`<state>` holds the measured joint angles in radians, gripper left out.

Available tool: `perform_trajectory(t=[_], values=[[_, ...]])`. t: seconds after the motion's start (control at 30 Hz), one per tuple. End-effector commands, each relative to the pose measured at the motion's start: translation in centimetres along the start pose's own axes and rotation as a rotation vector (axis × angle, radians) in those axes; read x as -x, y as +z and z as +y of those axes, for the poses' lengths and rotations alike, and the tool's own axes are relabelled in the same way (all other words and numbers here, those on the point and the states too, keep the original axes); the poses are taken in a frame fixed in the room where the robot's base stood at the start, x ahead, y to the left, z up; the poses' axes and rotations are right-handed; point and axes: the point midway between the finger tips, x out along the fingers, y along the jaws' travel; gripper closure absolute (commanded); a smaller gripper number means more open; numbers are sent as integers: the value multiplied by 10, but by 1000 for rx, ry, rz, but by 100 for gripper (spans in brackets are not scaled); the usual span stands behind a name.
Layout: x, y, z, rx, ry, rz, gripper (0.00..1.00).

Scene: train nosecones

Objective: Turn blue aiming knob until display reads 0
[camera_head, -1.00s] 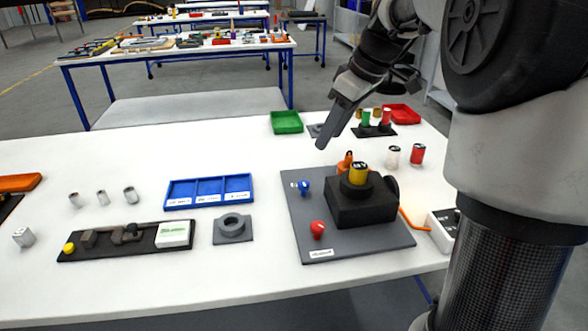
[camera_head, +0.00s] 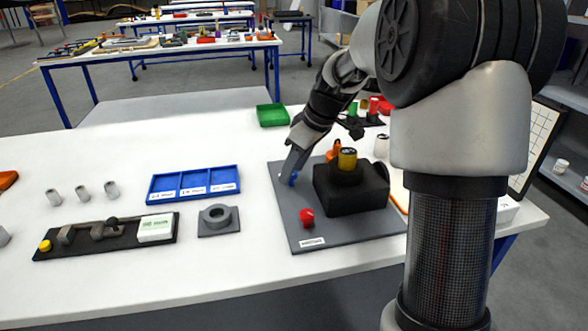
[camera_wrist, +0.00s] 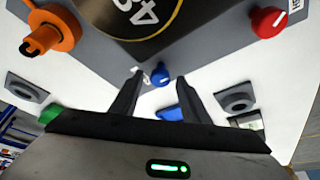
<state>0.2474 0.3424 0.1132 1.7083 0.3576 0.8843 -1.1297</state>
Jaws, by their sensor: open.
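The blue aiming knob (camera_head: 293,179) stands on the left part of a grey base plate (camera_head: 286,211), largely hidden by my gripper (camera_head: 291,170) in the head view. In the wrist view my gripper (camera_wrist: 160,79) is open, and the blue knob (camera_wrist: 160,74) shows between its two fingertips with a gap on each side. Whether the fingers are level with it I cannot tell. The round black display (camera_wrist: 142,12) with a yellow rim is cut off at the top of the wrist view. Its white digits are inverted; a 4 is legible, the other is unclear.
A red knob (camera_head: 307,217) stands at the plate's front. A blue three-part tray (camera_head: 195,198) and a grey ring fixture (camera_head: 219,231) lie to the left.

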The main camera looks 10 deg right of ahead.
Motion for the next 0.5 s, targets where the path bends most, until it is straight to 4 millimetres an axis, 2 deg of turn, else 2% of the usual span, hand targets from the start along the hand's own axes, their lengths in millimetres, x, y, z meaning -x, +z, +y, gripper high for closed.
perform_trajectory(t=[0.23,0.43,0.47,0.5], values=[[0,0,0,0,0,0,60],[0,0,0,0,0,0,93],[0,0,0,0,0,0,98],[0,0,0,0,0,0,98]])
